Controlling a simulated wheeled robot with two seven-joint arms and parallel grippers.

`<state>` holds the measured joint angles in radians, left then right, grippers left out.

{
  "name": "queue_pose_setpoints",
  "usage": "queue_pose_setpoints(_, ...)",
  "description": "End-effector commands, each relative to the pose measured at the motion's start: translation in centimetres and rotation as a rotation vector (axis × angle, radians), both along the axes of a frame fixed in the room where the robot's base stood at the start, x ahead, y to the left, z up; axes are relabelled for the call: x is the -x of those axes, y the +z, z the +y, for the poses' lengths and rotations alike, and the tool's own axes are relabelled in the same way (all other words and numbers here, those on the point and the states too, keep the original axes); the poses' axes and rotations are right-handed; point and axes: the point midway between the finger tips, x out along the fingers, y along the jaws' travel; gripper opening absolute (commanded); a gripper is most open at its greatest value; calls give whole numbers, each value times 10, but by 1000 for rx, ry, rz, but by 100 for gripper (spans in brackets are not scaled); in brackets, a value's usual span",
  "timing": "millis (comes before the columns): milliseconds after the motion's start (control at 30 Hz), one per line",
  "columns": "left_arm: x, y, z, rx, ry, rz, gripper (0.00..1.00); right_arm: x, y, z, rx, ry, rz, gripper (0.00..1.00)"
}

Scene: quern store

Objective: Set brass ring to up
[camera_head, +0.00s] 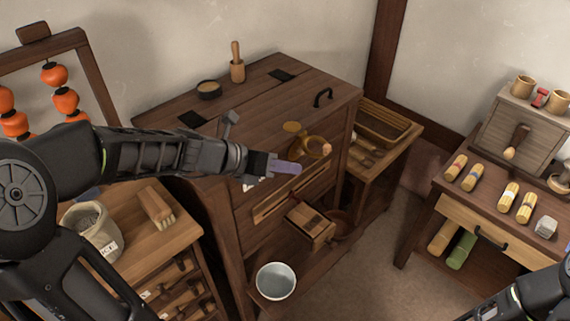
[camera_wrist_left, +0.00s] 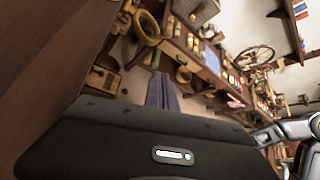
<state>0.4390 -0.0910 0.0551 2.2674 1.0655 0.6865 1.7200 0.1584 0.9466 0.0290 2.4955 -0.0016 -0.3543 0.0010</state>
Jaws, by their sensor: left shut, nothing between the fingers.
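The brass ring (camera_head: 308,140) is on the upper front of the dark wooden cabinet, below a round brass plate (camera_head: 291,127). A small pale knob shows at the ring's right side. Which setting the ring stands at, I cannot tell. In the left wrist view a brass ring (camera_wrist_left: 147,27) shows at the top, beyond the fingers. My left gripper (camera_head: 290,168) is shut and empty, its purple-grey fingers just below and left of the ring in the head view and apart from it in the wrist view. My right gripper is outside both views; only part of my right arm shows.
The cabinet (camera_head: 330,92) has a black handle on top and a wooden box (camera_head: 310,222) jutting out below. A bucket (camera_head: 276,281) stands lower down. A side table (camera_head: 385,140) is close on the right. A brush (camera_head: 157,207) and sack (camera_head: 92,230) sit at left.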

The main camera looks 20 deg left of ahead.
Motion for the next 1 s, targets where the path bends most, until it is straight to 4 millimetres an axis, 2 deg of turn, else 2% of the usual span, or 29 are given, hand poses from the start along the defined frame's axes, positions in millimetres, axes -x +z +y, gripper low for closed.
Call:
queue_pose_setpoints(333,-44,-40,-40,2,-4,3,0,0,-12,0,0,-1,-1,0)
queue_pose_setpoints(400,-55,-26,-40,-1,-2,-1,0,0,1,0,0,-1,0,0)
queue_pose_setpoints(600,-73,-16,-39,0,-2,0,0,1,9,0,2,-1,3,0)
queue_pose_setpoints(1000,-77,-15,-39,0,0,1,0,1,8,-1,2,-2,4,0)
